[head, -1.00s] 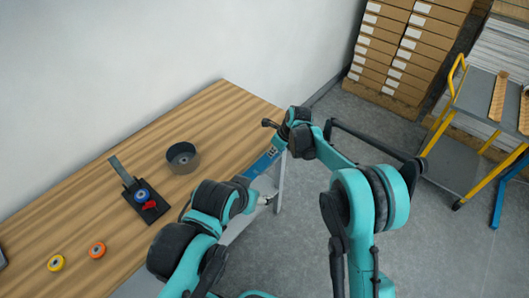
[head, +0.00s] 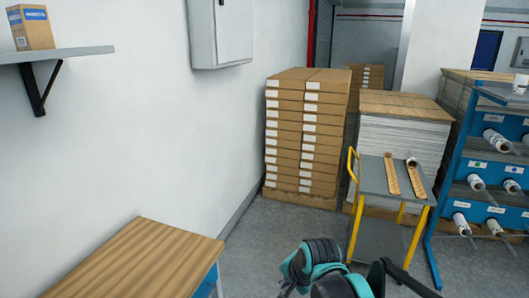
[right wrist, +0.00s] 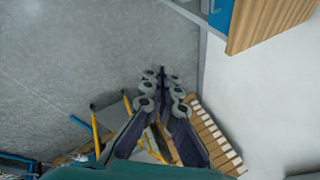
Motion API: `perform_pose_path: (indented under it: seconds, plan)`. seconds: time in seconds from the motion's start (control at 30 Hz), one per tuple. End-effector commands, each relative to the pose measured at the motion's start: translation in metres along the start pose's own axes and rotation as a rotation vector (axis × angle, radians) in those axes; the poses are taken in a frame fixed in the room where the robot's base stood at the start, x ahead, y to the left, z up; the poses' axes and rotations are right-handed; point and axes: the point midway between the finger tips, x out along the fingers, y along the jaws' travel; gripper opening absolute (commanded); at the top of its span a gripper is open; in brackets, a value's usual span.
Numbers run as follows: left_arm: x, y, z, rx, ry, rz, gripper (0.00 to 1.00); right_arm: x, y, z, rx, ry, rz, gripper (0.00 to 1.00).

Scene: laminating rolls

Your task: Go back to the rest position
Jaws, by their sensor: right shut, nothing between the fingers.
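My right gripper (right wrist: 163,80) shows in the right wrist view, its two dark fingers closed together at the tips with nothing between them. It hangs over open floor, apart from the table. In the head view, teal and black parts of my arm show at the bottom edge, but no fingertips can be made out clearly there. My left gripper is out of view. The wooden table (head: 140,262) is at the lower left of the head view, and only its bare far corner shows.
A yellow-handled cart (head: 378,240) stands on the floor ahead, with stacked boxes (head: 305,130) behind it to the left. A blue rack (head: 462,170) with several rolls is at the right. A wall shelf (head: 75,54) holds a carton (head: 30,28). Grey floor is free between table and cart.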

Motion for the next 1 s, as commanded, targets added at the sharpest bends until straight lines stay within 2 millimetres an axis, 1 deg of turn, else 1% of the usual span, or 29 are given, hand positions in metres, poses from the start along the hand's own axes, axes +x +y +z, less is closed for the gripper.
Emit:
perform_pose_path:
  seconds: [0.03,0.07,0.1,0.17,0.2,0.3,0.4,0.5,0.57,0.63,0.8,0.83,0.87,0.9,0.93,1.0]
  plan:
    - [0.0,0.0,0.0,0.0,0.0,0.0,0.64,-0.015,0.025,-0.002,-0.086,0.03,-0.001,0.0]
    - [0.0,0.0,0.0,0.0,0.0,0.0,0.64,-0.022,0.038,-0.002,-0.145,0.047,-0.001,0.0]
    - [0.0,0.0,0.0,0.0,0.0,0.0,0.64,-0.031,0.055,-0.003,-0.224,0.071,0.001,0.0]
    - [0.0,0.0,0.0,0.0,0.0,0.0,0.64,-0.042,0.081,-0.002,-0.342,0.105,0.009,0.0]
    - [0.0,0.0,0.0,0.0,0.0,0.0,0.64,-0.047,0.098,0.0,-0.419,0.127,0.017,0.0]
    - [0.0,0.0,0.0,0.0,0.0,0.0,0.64,-0.056,0.136,0.004,-0.593,0.175,0.043,0.0]
    - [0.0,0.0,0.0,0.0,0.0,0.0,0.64,-0.059,0.164,0.009,-0.73,0.209,0.07,0.0]
    - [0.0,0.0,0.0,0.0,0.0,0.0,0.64,-0.06,0.181,0.012,-0.82,0.229,0.091,0.0]
    - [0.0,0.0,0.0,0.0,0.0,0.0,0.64,-0.059,0.187,0.013,-0.852,0.236,0.099,0.0]
    - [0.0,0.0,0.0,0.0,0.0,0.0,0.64,-0.059,0.19,0.014,-0.871,0.239,0.104,0.0]
    - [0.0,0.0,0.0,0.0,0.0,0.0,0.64,-0.059,0.19,0.014,-0.877,0.24,0.105,0.0]
    - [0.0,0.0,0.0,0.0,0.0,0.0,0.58,-0.059,0.19,0.014,-0.877,0.24,0.105,0.0]
    - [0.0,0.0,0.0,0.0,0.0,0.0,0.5,-0.059,0.19,0.014,-0.877,0.24,0.104,0.0]
    - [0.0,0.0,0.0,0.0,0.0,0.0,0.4,-0.059,0.19,0.014,-0.876,0.24,0.104,0.0]
    - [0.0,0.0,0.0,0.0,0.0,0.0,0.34,-0.059,0.19,0.014,-0.876,0.239,0.104,0.0]
    - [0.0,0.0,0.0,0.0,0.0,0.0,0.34,-0.059,0.19,0.014,-0.876,0.239,0.104,0.0]
